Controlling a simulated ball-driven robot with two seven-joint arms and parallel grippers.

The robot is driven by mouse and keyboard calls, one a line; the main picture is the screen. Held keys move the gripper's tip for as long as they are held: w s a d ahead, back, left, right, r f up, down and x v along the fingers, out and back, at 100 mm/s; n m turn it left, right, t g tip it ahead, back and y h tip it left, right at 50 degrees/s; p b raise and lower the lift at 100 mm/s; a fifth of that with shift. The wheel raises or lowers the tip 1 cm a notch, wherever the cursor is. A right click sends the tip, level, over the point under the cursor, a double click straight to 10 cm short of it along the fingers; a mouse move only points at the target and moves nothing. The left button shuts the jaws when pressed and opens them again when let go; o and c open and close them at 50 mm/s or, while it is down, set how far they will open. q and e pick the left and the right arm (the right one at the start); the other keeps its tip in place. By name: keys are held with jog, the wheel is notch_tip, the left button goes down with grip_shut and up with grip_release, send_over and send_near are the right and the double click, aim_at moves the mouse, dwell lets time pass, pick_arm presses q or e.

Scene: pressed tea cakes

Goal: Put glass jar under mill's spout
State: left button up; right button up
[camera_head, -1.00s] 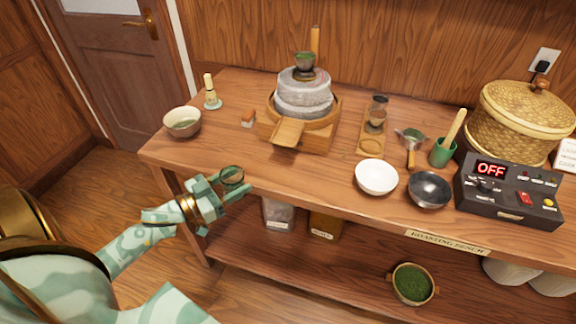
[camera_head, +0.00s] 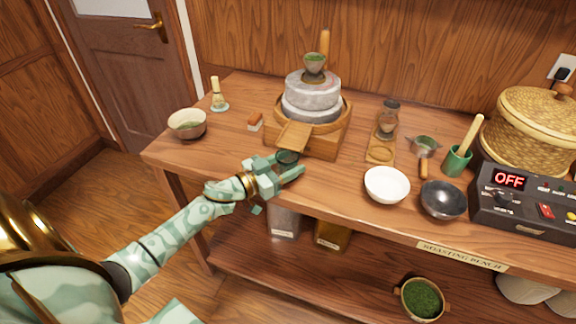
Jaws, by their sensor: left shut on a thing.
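The stone mill (camera_head: 312,97) stands in its wooden tray on the bench. Its flat wooden spout (camera_head: 294,136) slopes toward the bench's front edge. My left gripper (camera_head: 289,168) is shut on the small glass jar (camera_head: 288,157), whose dark round rim shows between the fingers. The jar appears upright, just below the end of the spout in the picture. The fingers hide most of its body, and I cannot tell whether it touches the bench. My right gripper is not in view.
To the right are a wooden stand (camera_head: 380,153), a white bowl (camera_head: 387,185), a dark bowl (camera_head: 443,200) and a control box (camera_head: 520,205).

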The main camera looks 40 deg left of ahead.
pick_arm(q)
jog(key=shift+s+r, duration=0.1)
jog(key=shift+r, duration=0.05)
jog(key=shift+f, duration=0.2)
jog(key=o, duration=1)
jog(key=shift+r, duration=0.25)
jog(key=p+v, duration=0.2)
jog(key=v, duration=1)
